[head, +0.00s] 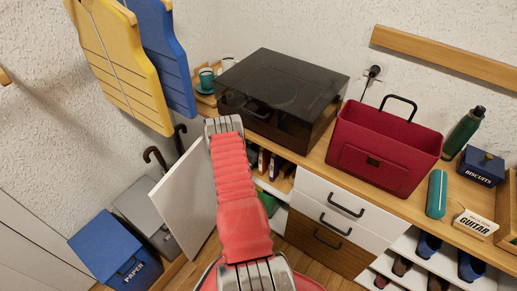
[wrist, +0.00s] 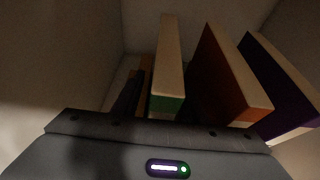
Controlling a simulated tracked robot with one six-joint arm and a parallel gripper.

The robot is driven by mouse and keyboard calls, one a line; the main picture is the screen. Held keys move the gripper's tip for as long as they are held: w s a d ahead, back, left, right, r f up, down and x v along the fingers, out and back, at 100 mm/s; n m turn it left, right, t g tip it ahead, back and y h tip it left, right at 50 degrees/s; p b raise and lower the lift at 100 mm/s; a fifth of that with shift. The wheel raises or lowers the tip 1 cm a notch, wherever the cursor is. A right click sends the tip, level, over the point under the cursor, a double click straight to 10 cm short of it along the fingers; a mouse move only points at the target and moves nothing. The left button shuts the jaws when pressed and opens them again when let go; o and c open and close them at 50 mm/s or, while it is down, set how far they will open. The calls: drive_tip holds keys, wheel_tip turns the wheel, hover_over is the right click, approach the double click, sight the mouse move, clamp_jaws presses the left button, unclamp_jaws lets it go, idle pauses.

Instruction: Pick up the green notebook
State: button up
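In the wrist view, a book with a green cover edge (wrist: 168,104) and a pale page block stands upright among other books in a dim compartment. I take it for the green notebook; its lower part is hidden behind my gripper. My gripper (wrist: 160,127) shows as a wide grey body with a small lit panel across the bottom, just in front of the books. Its fingers do not show, so I cannot tell whether it is open or touching a book. In the head view my red arm reaches toward the open cabinet and its end is hidden.
An orange-brown book (wrist: 232,80) and a purple book (wrist: 280,85) stand to the right; darker, thin books (wrist: 126,95) stand left. Compartment walls are close on both sides. In the head view, an open white door (head: 186,200) stands left of my arm and drawers (head: 335,212) right.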

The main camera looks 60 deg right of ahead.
drive_tip(key=shift+c, duration=0.5)
clamp_jaws()
drive_tip(key=shift+a+r, duration=0.1)
